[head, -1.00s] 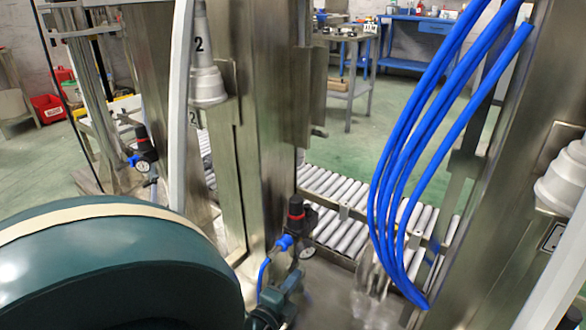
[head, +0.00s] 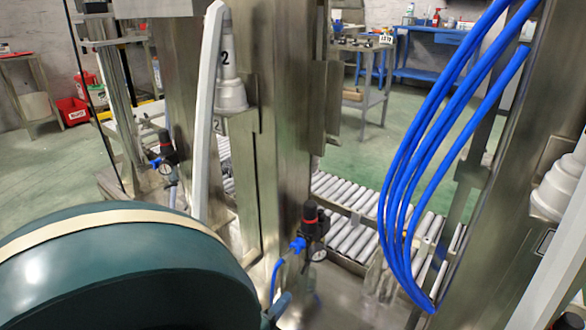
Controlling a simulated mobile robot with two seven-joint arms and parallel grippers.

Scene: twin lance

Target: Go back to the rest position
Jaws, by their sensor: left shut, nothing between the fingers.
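My left arm's large dark green rounded link with a beige band fills the lower left of the head view. Only a small teal part of my left gripper (head: 278,306) shows past that link, low in the picture, near the blue hose of the regulator. Its fingers are mostly hidden; it is shut and I see nothing held in it. My right gripper is not in view.
A steel post (head: 284,130) stands in the middle, with a black, red-capped regulator (head: 309,222) close to my left gripper. Blue hoses (head: 395,190) hang at the right. A roller conveyor (head: 350,240) runs behind. A grey nozzle (head: 230,95) is at left.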

